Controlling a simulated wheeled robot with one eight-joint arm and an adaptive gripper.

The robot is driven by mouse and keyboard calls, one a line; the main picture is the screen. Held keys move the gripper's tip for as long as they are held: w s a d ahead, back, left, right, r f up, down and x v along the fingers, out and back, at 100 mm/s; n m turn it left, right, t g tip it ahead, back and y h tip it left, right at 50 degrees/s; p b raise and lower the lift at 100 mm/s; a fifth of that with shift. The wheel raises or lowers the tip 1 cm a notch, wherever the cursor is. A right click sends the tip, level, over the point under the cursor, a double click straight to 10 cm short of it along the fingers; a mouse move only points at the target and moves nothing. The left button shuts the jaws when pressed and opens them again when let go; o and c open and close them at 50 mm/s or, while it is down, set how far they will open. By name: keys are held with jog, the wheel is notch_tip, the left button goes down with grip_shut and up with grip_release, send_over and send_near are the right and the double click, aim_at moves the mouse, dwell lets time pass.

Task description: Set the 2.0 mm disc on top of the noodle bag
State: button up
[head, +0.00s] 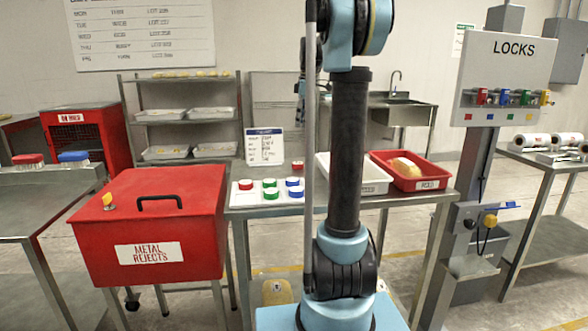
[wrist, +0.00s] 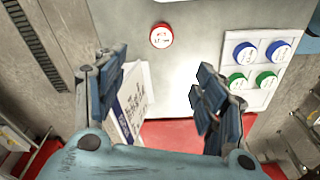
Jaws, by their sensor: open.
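In the wrist view a red disc (wrist: 161,36) with a small white label lies alone on the grey tabletop, off the white board. I cannot read its size for certain. My gripper (wrist: 158,90) is open and empty, its blue-padded fingers spread wide, with the red disc beyond the tips. My arm blocks much of the head view. A yellowish bag (head: 404,167), perhaps the noodle bag, lies in the red tray (head: 431,184) at the right of the table. Nothing is seen on top of it.
The white board (head: 240,199) holds several red, green and blue discs. A sign card (head: 264,147) stands behind it; it also shows beside the left finger in the wrist view (wrist: 131,105). A white tray (head: 372,188) adjoins the red tray. A red metal-rejects box (head: 150,215) stands left.

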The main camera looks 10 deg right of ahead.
jog(key=n, duration=0.1)
send_near(298, 163)
jog(key=shift+n, duration=0.3)
jog(key=f, duration=0.8)
jog(key=shift+w+a+f, duration=0.25)
jog(key=shift+a+f, duration=0.15)
jog(key=c, duration=1.2)
jog(key=shift+r, duration=0.1)
jog(key=shift+c, duration=0.2)
